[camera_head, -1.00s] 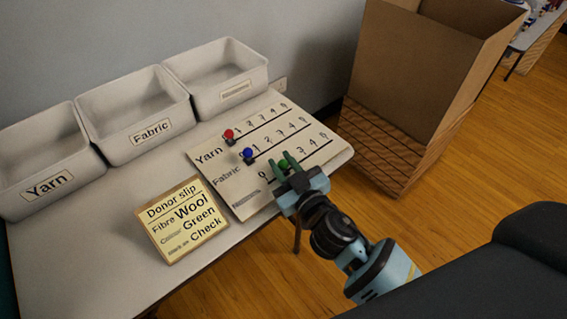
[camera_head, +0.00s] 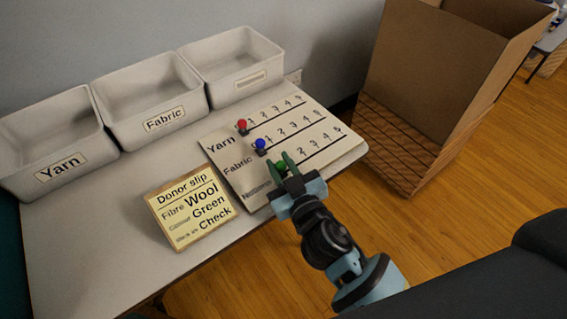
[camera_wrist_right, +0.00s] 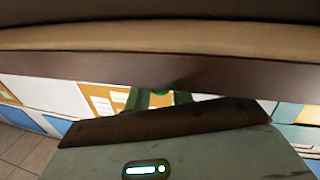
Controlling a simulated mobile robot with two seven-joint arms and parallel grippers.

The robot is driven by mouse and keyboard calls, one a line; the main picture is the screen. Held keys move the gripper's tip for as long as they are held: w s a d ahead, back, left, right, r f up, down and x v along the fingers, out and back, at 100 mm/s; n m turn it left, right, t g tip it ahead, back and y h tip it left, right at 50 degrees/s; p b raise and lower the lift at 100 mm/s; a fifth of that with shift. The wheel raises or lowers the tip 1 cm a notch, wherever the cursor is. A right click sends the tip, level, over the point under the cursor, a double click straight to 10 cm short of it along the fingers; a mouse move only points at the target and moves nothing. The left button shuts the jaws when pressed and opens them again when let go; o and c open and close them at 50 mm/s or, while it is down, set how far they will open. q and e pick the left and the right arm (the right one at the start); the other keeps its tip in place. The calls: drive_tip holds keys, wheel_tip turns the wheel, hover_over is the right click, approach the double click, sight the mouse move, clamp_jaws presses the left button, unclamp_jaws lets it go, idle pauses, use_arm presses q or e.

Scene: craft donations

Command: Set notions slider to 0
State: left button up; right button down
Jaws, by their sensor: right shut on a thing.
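The slider board (camera_head: 232,179) lies on the table with rows for Yarn, Fabric and Notions. The green notions knob (camera_head: 281,166) is at the left end of the lowest row, and the digits to its right are visible. The 0 mark there is hidden by my gripper, so its exact alignment cannot be told. My right gripper (camera_head: 284,162) is shut on the green knob. Its green fingers also show in the wrist view (camera_wrist_right: 158,99), partly hidden by a brown edge. The red knob (camera_head: 242,124) and blue knob (camera_head: 260,143) sit at the left of their rows. My left gripper is out of view.
A donor slip card (camera_head: 160,217) stands left of the board. Three white bins, the Yarn bin (camera_head: 88,168), the Fabric bin (camera_head: 190,130) and another (camera_head: 262,92), line the back. A large cardboard box (camera_head: 425,60) stands on the floor at right.

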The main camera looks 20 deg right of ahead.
sight(281, 172)
drive_tip(key=c, duration=1.3)
unclamp_jaws()
drive_tip(key=shift+s+a, duration=0.1)
drive_tip(key=shift+a, duration=0.2)
drive_tip(key=s, duration=0.4)
drive_tip(key=s+d, duration=0.1)
drive_tip(key=s, duration=0.1)
drive_tip(key=shift+s+b, duration=0.3)
drive_tip(key=shift+b, duration=0.1)
drive_tip(key=shift+s+d, duration=0.15)
drive_tip(key=shift+s, duration=0.4)
